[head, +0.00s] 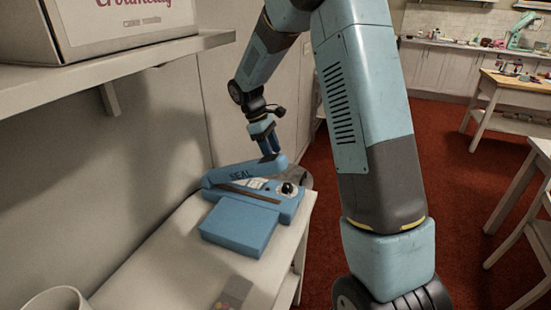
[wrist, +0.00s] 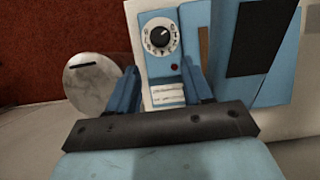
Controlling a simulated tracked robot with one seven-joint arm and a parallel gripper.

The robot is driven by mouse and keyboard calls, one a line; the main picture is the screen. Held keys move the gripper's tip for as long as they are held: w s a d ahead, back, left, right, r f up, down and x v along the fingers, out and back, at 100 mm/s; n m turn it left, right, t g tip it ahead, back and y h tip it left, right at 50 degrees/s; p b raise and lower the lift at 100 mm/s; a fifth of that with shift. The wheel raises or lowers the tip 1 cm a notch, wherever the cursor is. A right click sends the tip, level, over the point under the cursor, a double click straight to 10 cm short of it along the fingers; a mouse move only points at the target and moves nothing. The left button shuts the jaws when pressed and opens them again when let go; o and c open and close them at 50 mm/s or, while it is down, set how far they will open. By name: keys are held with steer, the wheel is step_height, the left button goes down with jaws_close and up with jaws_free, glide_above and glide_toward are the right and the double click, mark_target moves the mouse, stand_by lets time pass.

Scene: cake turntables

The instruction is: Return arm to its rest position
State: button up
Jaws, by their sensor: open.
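My gripper (head: 268,142) points down just above the blue sealer (head: 240,222) in the head view, by the end of its lever arm marked SEAL (head: 240,172). In the wrist view my gripper (wrist: 163,82) has its two blue fingers apart with nothing held between them. Beyond the fingers, the wrist view shows the sealer's panel with a black dial (wrist: 158,32), a small red button (wrist: 174,67) and a white label (wrist: 168,94). Whether the fingertips touch the sealer cannot be told.
The sealer sits on a pale counter (head: 165,262) against a wall. A shelf (head: 120,62) with a box (head: 120,22) is above at left. A white cup (head: 58,298) is at lower left. A round grey slotted thing (wrist: 90,82) lies beside the sealer. Red floor (head: 450,170) lies right.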

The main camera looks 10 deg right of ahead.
steer(key=shift+r, duration=0.2)
steer(key=s+d+r+m+t+y, duration=0.1)
steer(key=s+d+r+m+t, duration=0.15)
steer(key=s+r, duration=0.5)
steer(key=s+d+r+m+t+y, duration=0.1)
steer(key=s+r+m, duration=0.2)
steer(key=s+r, duration=0.4)
steer(key=s+d+r+m+t+y, duration=0.1)
steer(key=s+r+m+t, duration=0.1)
steer(key=s, duration=0.6)
steer(key=s+r+m+t, duration=0.3)
steer(key=s, duration=0.5)
steer(key=shift+s+d+r+y, duration=0.2)
steer(key=shift+s+d+y, duration=0.2)
steer(key=shift+m, duration=0.25)
